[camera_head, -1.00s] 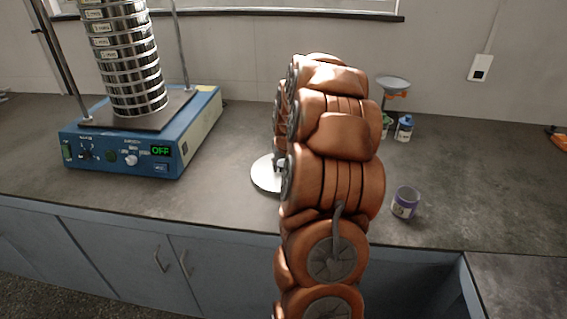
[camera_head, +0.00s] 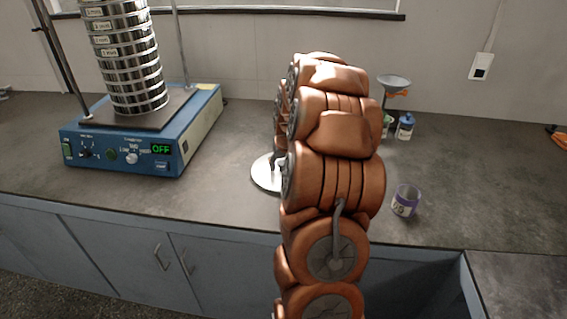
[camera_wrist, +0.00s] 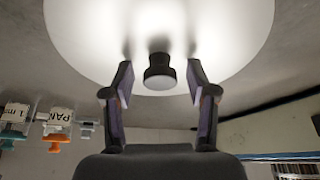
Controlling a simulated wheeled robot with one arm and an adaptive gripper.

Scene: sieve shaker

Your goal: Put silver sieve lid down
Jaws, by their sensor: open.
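The silver sieve lid (camera_head: 265,176) lies flat on the bench, partly hidden behind my arm in the head view. In the wrist view the lid (camera_wrist: 85,45) fills the top of the picture, with its dark knob (camera_wrist: 160,72) in the middle. My gripper (camera_wrist: 160,90) is open, one finger on each side of the knob. I see a gap between each finger and the knob. In the head view the fingers are mostly hidden by my arm.
The blue sieve shaker (camera_head: 130,150) with a stack of sieves (camera_head: 130,65) stands at the left. A purple-banded cup (camera_head: 405,201) is right of my arm, near the front edge. A funnel (camera_head: 394,83) and small bottles (camera_head: 405,127) stand behind.

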